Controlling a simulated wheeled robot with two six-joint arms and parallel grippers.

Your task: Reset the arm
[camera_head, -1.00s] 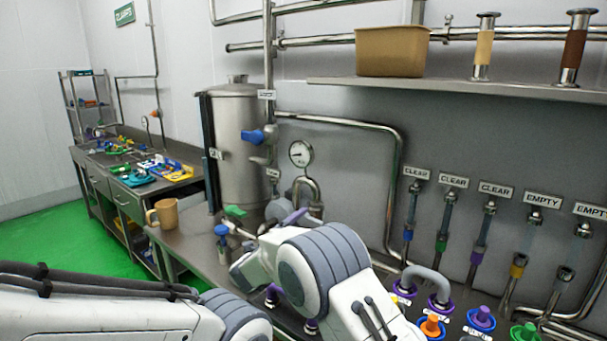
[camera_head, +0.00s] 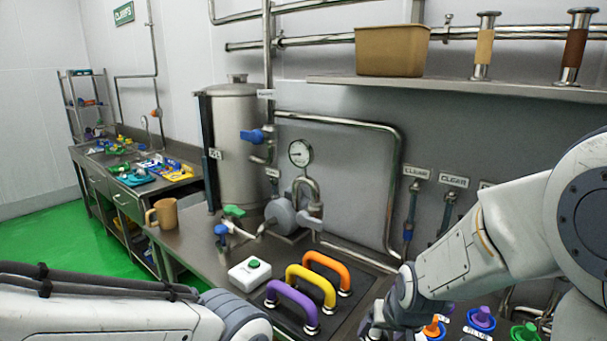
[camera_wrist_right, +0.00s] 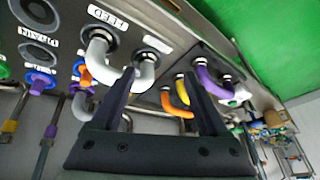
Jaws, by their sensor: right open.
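My right arm reaches in from the right in the head view. Its gripper (camera_head: 385,325) is low in the picture, partly cut off by the lower edge, just right of the dark mat.
Purple (camera_head: 292,304), yellow (camera_head: 311,285) and orange (camera_head: 328,268) bent pipes stand on the dark mat. A white box with a green button (camera_head: 250,275) and a tan mug (camera_head: 163,214) are left of them. A steel tank (camera_head: 238,145) stands behind.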

